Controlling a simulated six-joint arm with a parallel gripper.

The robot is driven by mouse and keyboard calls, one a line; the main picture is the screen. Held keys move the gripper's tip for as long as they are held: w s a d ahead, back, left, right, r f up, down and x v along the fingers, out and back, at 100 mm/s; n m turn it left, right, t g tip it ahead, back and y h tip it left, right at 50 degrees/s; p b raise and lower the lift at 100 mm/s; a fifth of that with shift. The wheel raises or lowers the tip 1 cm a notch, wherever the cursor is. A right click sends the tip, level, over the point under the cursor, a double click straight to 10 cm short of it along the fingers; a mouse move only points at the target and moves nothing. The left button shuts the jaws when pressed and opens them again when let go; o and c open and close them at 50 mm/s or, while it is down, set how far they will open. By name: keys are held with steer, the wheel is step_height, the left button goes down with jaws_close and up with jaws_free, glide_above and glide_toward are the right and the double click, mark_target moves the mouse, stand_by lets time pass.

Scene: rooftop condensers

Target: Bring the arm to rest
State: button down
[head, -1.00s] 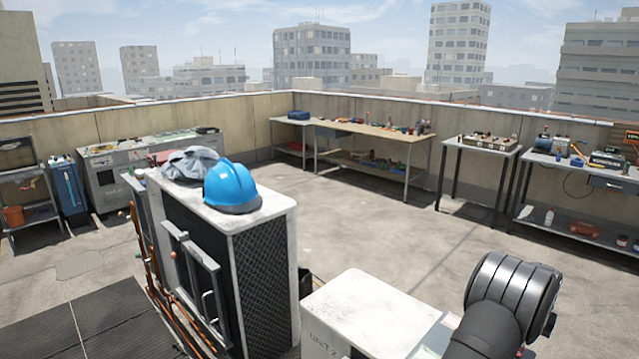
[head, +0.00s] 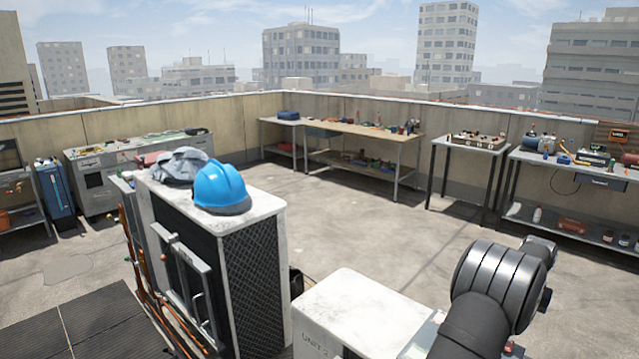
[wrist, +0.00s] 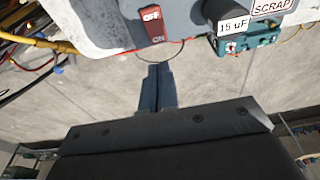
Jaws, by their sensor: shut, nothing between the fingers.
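My gripper (wrist: 158,88) shows in the wrist view as two dark fingers lying together, shut and empty. Past its tips, at the top of that view, is a pale panel edge with a red switch (wrist: 153,24) marked OFF and ON. In the head view, a dark arm link of mine fills the lower right, and the gripper itself is out of that view.
The head view shows a blue hard hat (head: 220,187) on a condenser unit (head: 262,207), a lower white unit (head: 365,308), and a long workbench (head: 365,137) behind open floor.

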step_height(320, 180, down, 7)
steer(key=shift+f, duration=0.1)
stand_by(0.5)
steer(key=shift+r, duration=0.2)
steer(key=s+a+r+n+t, duration=0.1)
steer(key=s+r, duration=0.2)
steer(key=r, duration=0.5)
steer(key=s+r+t, duration=0.1)
steer(key=s+r, duration=0.2)
steer(key=r, duration=0.5)
steer(key=shift+s+a+r+n, duration=0.3)
steer(key=shift+s+a+n, duration=0.05)
steer(key=shift+a+n, duration=0.05)
steer(key=shift+f, duration=0.1)
stand_by(0.5)
